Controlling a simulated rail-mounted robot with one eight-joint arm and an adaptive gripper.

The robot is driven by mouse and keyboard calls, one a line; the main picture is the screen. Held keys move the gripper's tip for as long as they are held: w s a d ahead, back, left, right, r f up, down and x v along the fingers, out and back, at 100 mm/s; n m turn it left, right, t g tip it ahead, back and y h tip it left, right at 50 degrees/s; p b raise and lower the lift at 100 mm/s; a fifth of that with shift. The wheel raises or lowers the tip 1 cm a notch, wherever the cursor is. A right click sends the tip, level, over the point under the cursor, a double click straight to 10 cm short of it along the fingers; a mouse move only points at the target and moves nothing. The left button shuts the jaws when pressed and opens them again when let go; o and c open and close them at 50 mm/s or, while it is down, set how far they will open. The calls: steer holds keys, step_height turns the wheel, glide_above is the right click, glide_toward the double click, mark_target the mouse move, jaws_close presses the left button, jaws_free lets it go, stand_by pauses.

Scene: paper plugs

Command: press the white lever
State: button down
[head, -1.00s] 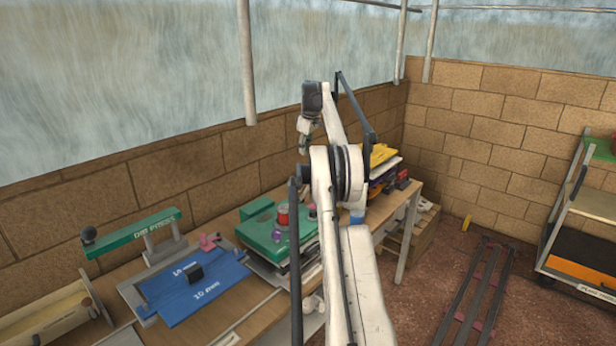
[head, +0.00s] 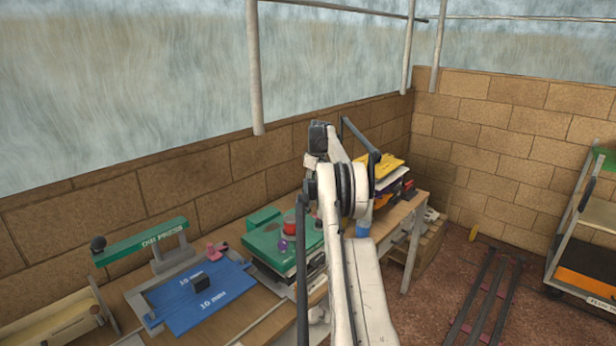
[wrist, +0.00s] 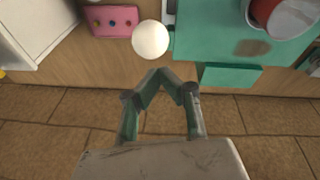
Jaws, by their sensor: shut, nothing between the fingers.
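In the wrist view a round white knob (wrist: 150,39) shows beside the left edge of a green machine (wrist: 205,42); I take it for the end of the white lever. Its shaft is not clearly visible. My gripper (wrist: 162,80) is shut and empty, with its fingertips just below the knob in the picture; I cannot tell whether they touch. In the head view the green machine (head: 262,240) stands on the bench, left of my arm. The white knob is not clear there, and my arm hides most of the gripper.
A pink panel with coloured buttons (wrist: 115,21) lies left of the knob. A red can (head: 290,228) stands on the green machine. The green die press (head: 140,240) and a blue board (head: 195,295) are further left. A brick wall (head: 170,185) runs behind the bench.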

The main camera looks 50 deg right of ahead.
steer(key=shift+s+d+f, duration=0.1)
steer(key=shift+s+f, duration=0.2)
steer(key=shift+s, duration=0.2)
steer(key=shift+s+f, duration=0.3)
steer(key=shift+s, duration=0.2)
steer(key=shift+s, duration=0.1)
